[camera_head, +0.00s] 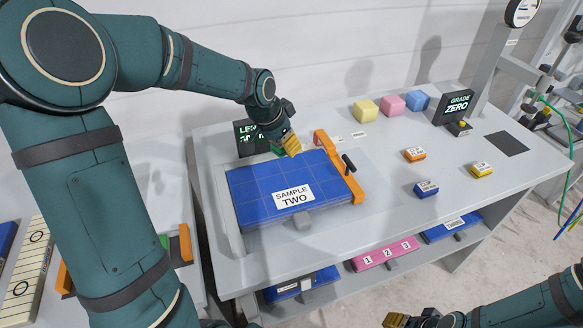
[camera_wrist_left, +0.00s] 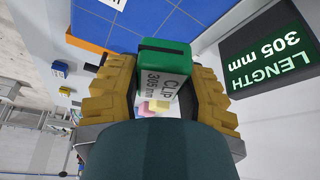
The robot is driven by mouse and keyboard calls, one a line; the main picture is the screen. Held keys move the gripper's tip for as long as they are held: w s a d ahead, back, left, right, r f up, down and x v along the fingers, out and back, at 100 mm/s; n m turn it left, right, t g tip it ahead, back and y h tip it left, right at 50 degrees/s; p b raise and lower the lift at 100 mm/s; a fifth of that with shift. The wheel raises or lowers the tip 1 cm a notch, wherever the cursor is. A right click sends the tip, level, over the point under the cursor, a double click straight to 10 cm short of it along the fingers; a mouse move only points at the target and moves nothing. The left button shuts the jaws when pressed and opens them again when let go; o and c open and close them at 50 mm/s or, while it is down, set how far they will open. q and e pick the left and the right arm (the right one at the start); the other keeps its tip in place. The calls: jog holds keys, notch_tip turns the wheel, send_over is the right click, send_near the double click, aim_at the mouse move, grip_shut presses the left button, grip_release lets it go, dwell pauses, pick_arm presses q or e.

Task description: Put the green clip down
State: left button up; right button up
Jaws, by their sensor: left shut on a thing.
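My left gripper (camera_head: 288,146) is shut on the green clip (camera_wrist_left: 165,55), whose label reads CLIP 305 mm. In the head view only a bit of the green clip (camera_head: 277,150) shows beside the yellow fingers. The gripper is at the back edge of the blue SAMPLE TWO panel (camera_head: 255,205), near the LENGTH display (camera_head: 246,138). I cannot tell whether the clip touches the panel or table. In the left wrist view the display (camera_wrist_left: 270,55) reads 305 mm, right of the clip. My right gripper (camera_head: 410,319) is at the bottom edge, partly cut off, away from the table.
An orange bar (camera_head: 340,168) with a black handle lies along the panel's right edge. Orange (camera_head: 413,154), blue (camera_head: 426,188) and yellow (camera_head: 481,170) labelled clips lie on the right. Yellow, pink and blue blocks (camera_head: 391,103) and a GRADE ZERO display (camera_head: 455,106) stand behind. Grey table shows between them.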

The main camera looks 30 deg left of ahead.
aim_at(287, 174)
pick_arm(q)
jog(key=shift+w+a+f, duration=0.15)
jog(key=shift+f, duration=0.1)
notch_tip(287, 174, down, 8)
jog(key=shift+f+b, duration=0.25)
jog(key=shift+b, duration=0.7)
jog(key=shift+f, duration=0.4)
jog(key=o, duration=1)
jog(key=shift+f, duration=0.1)
